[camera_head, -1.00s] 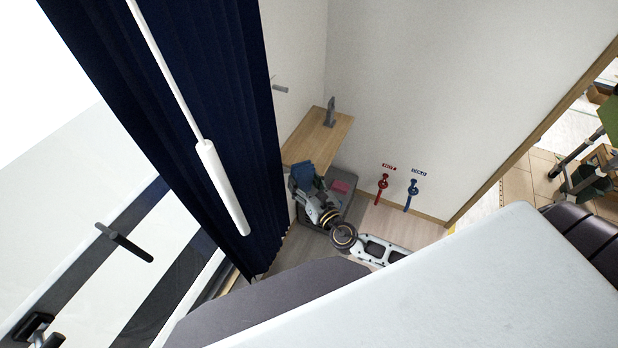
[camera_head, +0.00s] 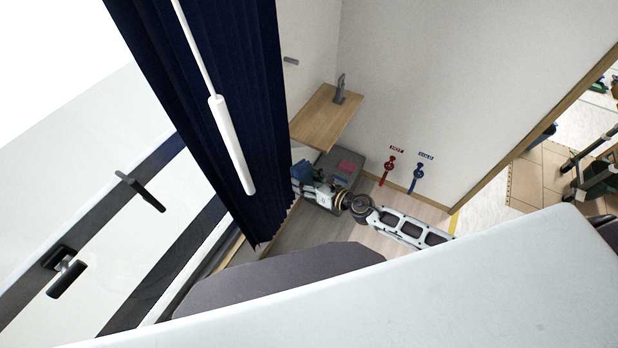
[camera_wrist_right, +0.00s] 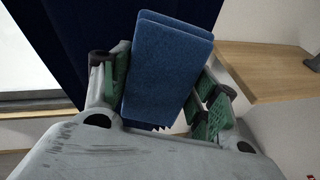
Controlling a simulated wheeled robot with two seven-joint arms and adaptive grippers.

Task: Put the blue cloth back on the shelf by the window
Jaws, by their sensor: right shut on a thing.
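The blue cloth (camera_head: 301,173) is a folded block in my right gripper (camera_head: 311,183), beside the curtain's lower right edge in the head view. The right wrist view shows the cloth (camera_wrist_right: 168,62) upright between the green finger pads, with the gripper (camera_wrist_right: 166,98) shut on it. The wooden shelf (camera_head: 322,118) is on the wall, above the gripper in the head picture. The shelf also shows at the right of the wrist view (camera_wrist_right: 262,70), apart from the cloth. My left gripper is not in view.
A dark blue curtain (camera_head: 215,100) hangs left of the shelf, in front of the window. A grey tap-like fixture (camera_head: 340,88) stands at the shelf's right end. A grey box (camera_head: 338,163) with a pink item is below. Red (camera_head: 388,170) and blue (camera_head: 416,178) valves are on the wall.

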